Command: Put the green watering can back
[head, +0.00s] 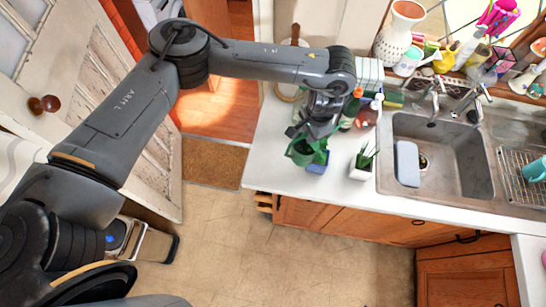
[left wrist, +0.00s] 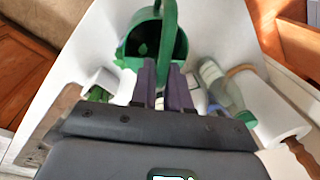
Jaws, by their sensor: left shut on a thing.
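The green watering can (head: 303,152) is over the left part of the white counter, below my left gripper (head: 314,128) in the head view. In the left wrist view the can (left wrist: 135,50) shows its open top, and its handle runs down between the fingers of my left gripper (left wrist: 163,88). The gripper is shut on the handle. The arm and gripper hide part of the can in the head view, and I cannot tell whether its base touches the counter. My right gripper is not in view.
A white pot with a plant (head: 361,168) stands close right of the can, and a blue item (head: 320,165) lies beside it. Bottles and a paper roll (left wrist: 272,112) stand close by. The sink (head: 455,150) is to the right. The counter's front left is bare.

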